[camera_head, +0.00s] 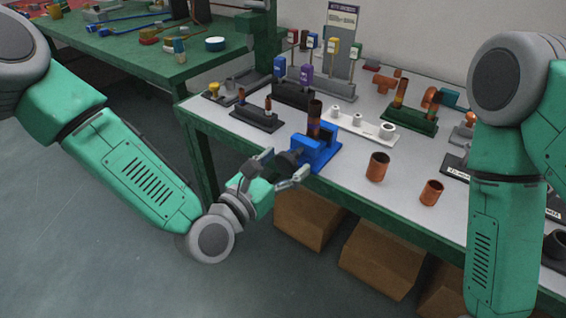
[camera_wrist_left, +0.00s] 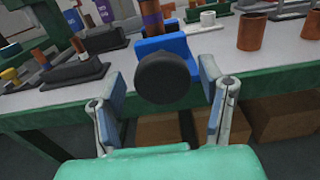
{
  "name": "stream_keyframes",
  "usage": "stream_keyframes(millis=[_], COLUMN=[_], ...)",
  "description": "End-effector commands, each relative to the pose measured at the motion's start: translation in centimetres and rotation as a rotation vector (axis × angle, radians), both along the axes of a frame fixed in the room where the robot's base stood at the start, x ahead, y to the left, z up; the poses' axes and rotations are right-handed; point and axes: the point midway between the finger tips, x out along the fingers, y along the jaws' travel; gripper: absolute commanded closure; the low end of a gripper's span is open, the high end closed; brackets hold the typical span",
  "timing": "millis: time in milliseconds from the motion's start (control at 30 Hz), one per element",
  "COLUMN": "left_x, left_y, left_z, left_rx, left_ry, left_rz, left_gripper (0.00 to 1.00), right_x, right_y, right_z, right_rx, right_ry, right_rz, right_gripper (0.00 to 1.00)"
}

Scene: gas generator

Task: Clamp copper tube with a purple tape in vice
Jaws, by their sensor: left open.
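The blue vice (camera_head: 318,152) stands at the table's near edge, and it also shows in the wrist view (camera_wrist_left: 175,43). A copper tube (camera_head: 314,112) stands upright at the vice jaws; its purple band shows in the wrist view (camera_wrist_left: 151,8). I cannot tell how tightly the jaws hold it. The vice's round black knob (camera_wrist_left: 163,77) faces my left gripper (camera_head: 286,164). That gripper is open, with one finger on each side of the knob and visible gaps to it in the wrist view. My right arm is at the right; its gripper is out of view.
Two short copper pieces (camera_head: 377,167) (camera_head: 431,192) stand right of the vice. A white holder (camera_head: 345,122) and dark racks (camera_head: 256,119) stand behind it. Cardboard boxes (camera_head: 383,258) sit under the table. Another green table (camera_head: 165,62) is at the far left.

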Motion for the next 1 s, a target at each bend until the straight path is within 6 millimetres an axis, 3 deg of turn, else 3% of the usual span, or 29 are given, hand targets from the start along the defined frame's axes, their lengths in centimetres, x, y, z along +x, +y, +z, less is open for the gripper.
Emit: stream_keyframes(millis=[100, 133, 267, 667, 1000], left_x=[-0.01, -0.02, -0.05, -0.28, -0.36], left_y=[0.02, 0.08, 0.19, 0.35, 0.49], left_z=[0.02, 0.01, 0.01, -0.08, -0.16], left_rx=[-0.001, -0.001, -0.003, 0.029, 0.208], left_ry=[-0.001, -0.001, 0.000, -0.020, -0.149], left_rz=[-0.001, 0.000, -0.002, -0.001, -0.002], left_gripper=[0.37, 0.44, 0.89, 0.89, 0.89], right_x=[0.00, 0.00, 0.00, 0.01, 0.00], right_y=[-0.04, -0.04, -0.05, -0.03, -0.03], right_z=[0.00, 0.00, 0.00, 0.04, 0.20], right_rx=[-0.001, -0.001, -0.001, 0.000, 0.000], right_ry=[0.000, 0.000, 0.000, 0.000, 0.000], right_rz=[-0.001, -0.001, -0.001, -0.001, -0.001], right_gripper=[0.60, 0.60, 0.60, 0.60, 0.60])
